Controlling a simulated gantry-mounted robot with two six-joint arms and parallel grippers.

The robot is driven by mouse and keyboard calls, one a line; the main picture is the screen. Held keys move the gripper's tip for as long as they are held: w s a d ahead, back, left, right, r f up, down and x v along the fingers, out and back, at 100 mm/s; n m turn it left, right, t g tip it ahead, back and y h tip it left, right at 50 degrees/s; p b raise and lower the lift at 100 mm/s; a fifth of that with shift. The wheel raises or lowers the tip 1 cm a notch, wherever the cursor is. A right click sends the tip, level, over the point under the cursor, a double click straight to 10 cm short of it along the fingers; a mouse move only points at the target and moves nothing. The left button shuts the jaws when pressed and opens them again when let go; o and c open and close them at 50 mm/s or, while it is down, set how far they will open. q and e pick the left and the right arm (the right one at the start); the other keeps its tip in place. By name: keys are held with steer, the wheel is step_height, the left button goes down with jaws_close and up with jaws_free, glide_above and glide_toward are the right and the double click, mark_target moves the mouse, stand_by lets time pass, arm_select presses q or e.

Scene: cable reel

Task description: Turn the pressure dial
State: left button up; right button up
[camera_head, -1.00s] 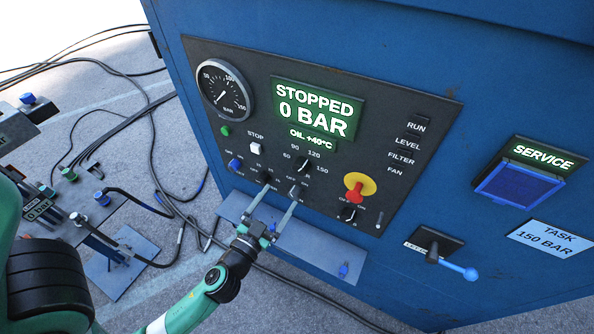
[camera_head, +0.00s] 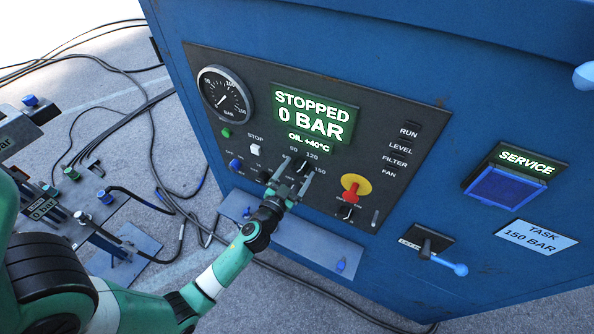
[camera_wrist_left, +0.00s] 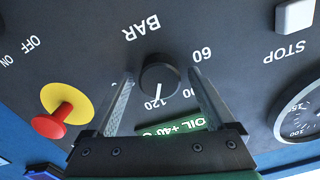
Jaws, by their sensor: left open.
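The pressure dial (camera_head: 303,164) is a small black knob on the dark control panel, with 60, 90, 120 and 150 printed around it. In the left wrist view the dial (camera_wrist_left: 160,75) has a white pointer line aimed close to 120. My left gripper (camera_head: 298,168) is open at the dial. Its fingers (camera_wrist_left: 163,76) lie on either side of the knob, with a visible gap on each side. The green display (camera_head: 313,115) reads STOPPED, 0 BAR. A card (camera_head: 538,237) reads TASK 150 BAR. My right gripper is not in view.
A red emergency button on a yellow disc (camera_head: 355,187) sits right of the dial. A white STOP button (camera_head: 255,149) and a round gauge (camera_head: 225,94) are to its left. A blue-tipped lever (camera_head: 450,265) sticks out lower right. A shelf (camera_head: 300,240) juts out below.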

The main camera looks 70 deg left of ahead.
arm_select(q)
steer(key=c, duration=1.4)
steer(key=shift+m, duration=0.3)
steer(key=m, duration=1.1)
steer(key=shift+w+m, duration=0.1)
steer(key=shift+m, duration=0.2)
steer(key=o, duration=1.4)
